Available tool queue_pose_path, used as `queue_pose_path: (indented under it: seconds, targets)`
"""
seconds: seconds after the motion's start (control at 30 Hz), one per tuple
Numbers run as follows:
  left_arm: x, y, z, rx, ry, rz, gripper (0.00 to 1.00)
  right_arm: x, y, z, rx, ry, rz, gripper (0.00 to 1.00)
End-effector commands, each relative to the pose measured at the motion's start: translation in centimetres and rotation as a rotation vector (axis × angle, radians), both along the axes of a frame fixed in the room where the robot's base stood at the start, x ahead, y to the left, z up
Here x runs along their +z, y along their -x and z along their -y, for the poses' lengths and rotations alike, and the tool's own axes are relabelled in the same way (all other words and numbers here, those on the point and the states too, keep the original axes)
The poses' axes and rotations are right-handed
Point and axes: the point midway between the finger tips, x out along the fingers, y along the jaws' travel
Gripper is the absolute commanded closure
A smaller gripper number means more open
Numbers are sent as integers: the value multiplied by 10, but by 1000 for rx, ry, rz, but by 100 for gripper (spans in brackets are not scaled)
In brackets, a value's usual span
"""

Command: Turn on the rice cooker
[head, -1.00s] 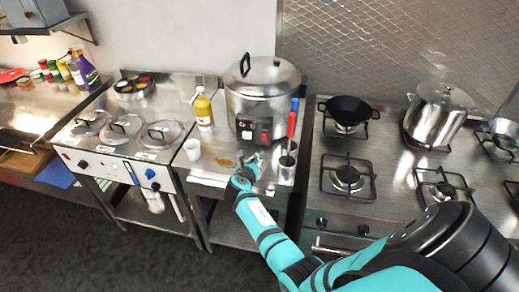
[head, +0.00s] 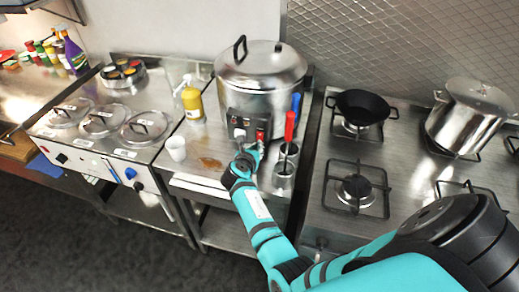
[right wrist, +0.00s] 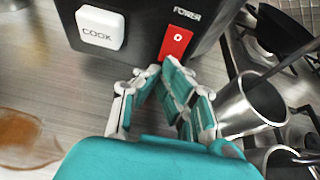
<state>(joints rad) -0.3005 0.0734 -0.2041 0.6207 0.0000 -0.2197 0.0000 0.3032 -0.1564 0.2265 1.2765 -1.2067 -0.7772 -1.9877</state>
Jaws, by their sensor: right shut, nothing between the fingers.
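The rice cooker (head: 262,82) is a large silver pot with a lid and black handles. It stands on the steel counter. Its black front panel carries a white COOK switch (right wrist: 100,26) and a red POWER switch (right wrist: 177,43). My right gripper (head: 248,152) is in front of the panel, close to the red switch. In the right wrist view the fingertips (right wrist: 163,72) are together and empty, at the lower edge of the red switch. I cannot tell whether they touch it. My left gripper is not in view.
A metal cup (head: 284,168) with red- and blue-handled utensils stands just right of my gripper. A white cup (head: 176,148), a yellow bottle (head: 193,103) and a brown spill (head: 211,163) are to the left. Gas burners (head: 356,190) lie to the right.

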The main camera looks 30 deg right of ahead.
Motion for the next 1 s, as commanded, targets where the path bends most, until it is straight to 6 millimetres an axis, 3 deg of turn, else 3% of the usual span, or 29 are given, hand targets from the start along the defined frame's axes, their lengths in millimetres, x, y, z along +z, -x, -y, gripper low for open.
queue_pose_path:
  seconds: [0.5,1.0]
  targets:
    - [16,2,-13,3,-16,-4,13,14,0,-1,-1,0,-1,100]
    - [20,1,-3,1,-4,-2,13,16,0,-1,0,-1,-1,100]
